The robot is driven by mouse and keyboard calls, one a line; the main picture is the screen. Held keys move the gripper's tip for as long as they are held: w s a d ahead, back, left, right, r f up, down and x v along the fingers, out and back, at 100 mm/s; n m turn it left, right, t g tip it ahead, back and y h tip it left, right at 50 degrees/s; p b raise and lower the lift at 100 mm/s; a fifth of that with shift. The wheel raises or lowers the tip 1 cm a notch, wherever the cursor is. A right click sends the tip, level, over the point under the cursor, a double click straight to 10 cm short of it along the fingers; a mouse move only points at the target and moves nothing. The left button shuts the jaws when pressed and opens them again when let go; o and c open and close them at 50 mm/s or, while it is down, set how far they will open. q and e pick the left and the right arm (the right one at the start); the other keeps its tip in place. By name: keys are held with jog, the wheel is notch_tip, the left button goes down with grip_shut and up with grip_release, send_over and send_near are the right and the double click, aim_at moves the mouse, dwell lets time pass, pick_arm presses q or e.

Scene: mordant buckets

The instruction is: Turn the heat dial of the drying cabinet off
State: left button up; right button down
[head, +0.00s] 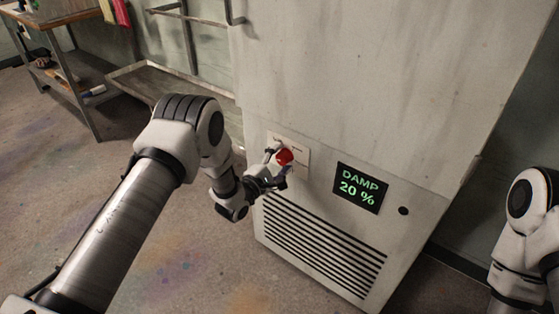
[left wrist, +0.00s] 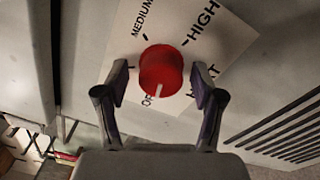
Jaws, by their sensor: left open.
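The drying cabinet (head: 345,70) is a large pale box. Its red heat dial (head: 285,157) sits on a white plate low on the front. In the left wrist view the dial (left wrist: 161,70) shows a white pointer mark facing down, near the partly hidden label that begins "OF". MEDIUM and HIGH are printed on the far side of the plate (left wrist: 178,22). My left gripper (head: 276,168) is open at the dial. In the left wrist view its fingers (left wrist: 160,85) stand one on each side of the dial, with gaps visible. My right gripper is out of view.
A dark display (head: 360,188) reads DAMP 20 %, with a small dark round spot (head: 403,211) beside it. A slotted vent (head: 322,243) lies below. A workbench (head: 55,22) and metal rack stand at the back left. My right arm shows at the right edge.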

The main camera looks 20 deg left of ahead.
pick_arm(q)
jog(key=v, duration=1.2)
jog(key=s+d+f+m+g+y, duration=0.1)
jog(key=s+f+m+g+y, duration=0.1)
jog(key=s+f+m+g, duration=0.6)
jog(key=s+f+m+g+y, duration=0.2)
jog(key=s+f+g, duration=0.3)
jog(key=s+f, duration=0.8)
jog(key=s+a+r+m+g+y, duration=0.2)
jog(key=s+m+g, duration=0.3)
jog(key=s+m, duration=0.65)
notch_tip(320, 180, up, 16)
jog(key=s+n+p, duration=0.2)
jog(key=p, duration=1.3)
jog(key=shift+t, duration=0.3)
jog(key=shift+d+f+n, duration=0.1)
jog(key=shift+d+n, duration=0.05)
jog(key=shift+n, duration=0.1)
